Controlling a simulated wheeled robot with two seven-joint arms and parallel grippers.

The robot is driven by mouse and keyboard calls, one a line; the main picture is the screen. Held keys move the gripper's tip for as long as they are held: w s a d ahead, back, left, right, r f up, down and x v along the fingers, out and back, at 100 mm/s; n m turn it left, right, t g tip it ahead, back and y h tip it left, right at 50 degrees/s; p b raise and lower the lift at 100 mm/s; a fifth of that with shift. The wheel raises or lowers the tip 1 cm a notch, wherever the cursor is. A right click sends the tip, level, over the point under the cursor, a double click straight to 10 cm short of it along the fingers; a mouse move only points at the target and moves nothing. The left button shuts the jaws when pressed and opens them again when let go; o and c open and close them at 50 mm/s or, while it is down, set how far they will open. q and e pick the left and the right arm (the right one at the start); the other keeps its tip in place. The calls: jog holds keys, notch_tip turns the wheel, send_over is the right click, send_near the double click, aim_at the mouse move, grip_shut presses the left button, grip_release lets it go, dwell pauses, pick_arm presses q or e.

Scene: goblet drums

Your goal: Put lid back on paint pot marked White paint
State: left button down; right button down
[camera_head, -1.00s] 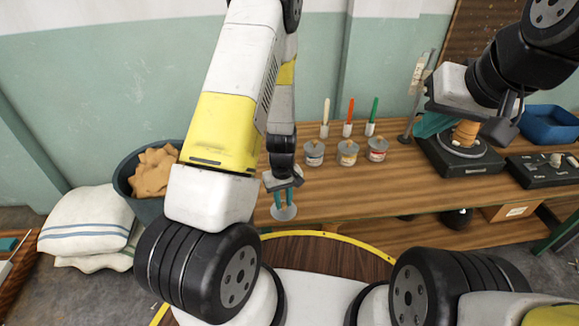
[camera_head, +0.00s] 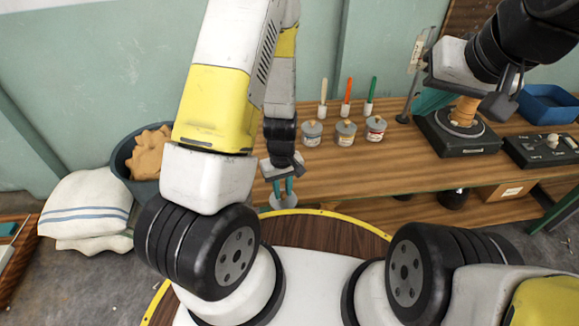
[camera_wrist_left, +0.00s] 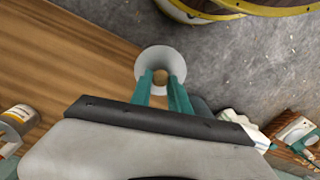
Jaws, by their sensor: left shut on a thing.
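My left gripper (camera_head: 283,187) is shut on a round grey lid (camera_head: 284,202), held flat by its knob at the table's front left edge. In the left wrist view the lid (camera_wrist_left: 161,66) sits between the teal fingers (camera_wrist_left: 163,92), partly over the floor. Three small labelled pots stand further back on the table: a left pot (camera_head: 312,135), a middle pot (camera_head: 346,134) and a right pot (camera_head: 375,130). Their labels are too small to read.
The tabletop before the pots is clear.

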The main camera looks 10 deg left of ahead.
aim_at(283, 193)
pick_arm(q)
jog(key=shift+r, duration=3.5)
